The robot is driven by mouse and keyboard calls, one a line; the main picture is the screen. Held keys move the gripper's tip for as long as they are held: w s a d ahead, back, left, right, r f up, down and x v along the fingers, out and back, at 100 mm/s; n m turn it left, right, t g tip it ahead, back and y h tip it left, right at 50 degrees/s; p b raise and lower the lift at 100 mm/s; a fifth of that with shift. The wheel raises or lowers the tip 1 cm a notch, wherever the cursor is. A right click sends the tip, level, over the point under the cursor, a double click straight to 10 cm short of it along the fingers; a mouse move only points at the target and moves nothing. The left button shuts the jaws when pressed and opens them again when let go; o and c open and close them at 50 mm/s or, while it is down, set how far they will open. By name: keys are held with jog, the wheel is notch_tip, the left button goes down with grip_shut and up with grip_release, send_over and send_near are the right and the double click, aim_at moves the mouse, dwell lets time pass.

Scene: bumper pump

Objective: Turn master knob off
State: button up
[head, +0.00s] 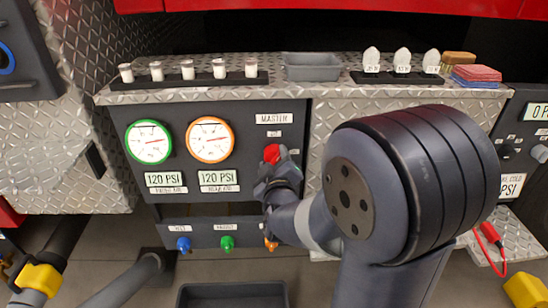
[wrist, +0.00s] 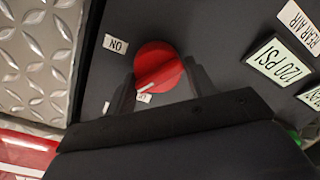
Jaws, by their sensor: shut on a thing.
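The red master knob (head: 271,153) is on the dark panel under the MASTER label (head: 279,118), right of the two gauges. In the wrist view the red knob (wrist: 158,69) shows a white pointer line, with an ON label (wrist: 116,45) beside it and another small label (wrist: 144,98) near its lower edge, partly hidden. The pointer line slants toward that lower label rather than the ON label. My gripper (wrist: 157,92) is shut on the knob, one finger on each side. In the head view my gripper (head: 280,172) covers part of the panel below the knob.
A green-rimmed gauge (head: 148,142) and an orange-rimmed gauge (head: 210,139) sit left of the knob. Blue (head: 183,244), green (head: 227,243) and orange (head: 271,243) knobs are below. A shelf above holds a grey tray (head: 312,67) and several small items. My arm hides the panel's right part.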

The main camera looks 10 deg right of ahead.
jog(key=n+h+p, duration=0.1)
jog(key=n+p, duration=0.1)
jog(key=n, duration=0.3)
jog(key=shift+r+p, duration=0.1)
jog(key=shift+p, duration=0.2)
jog(key=shift+w+n, duration=0.1)
jog(key=shift+n, duration=0.3)
jog(key=o, duration=0.9)
jog(key=p+v, duration=0.2)
jog(key=v, duration=0.9)
jog(key=shift+d, duration=0.1)
jog(key=b+x, duration=0.2)
jog(key=x, duration=0.9)
jog(key=shift+a, duration=0.2)
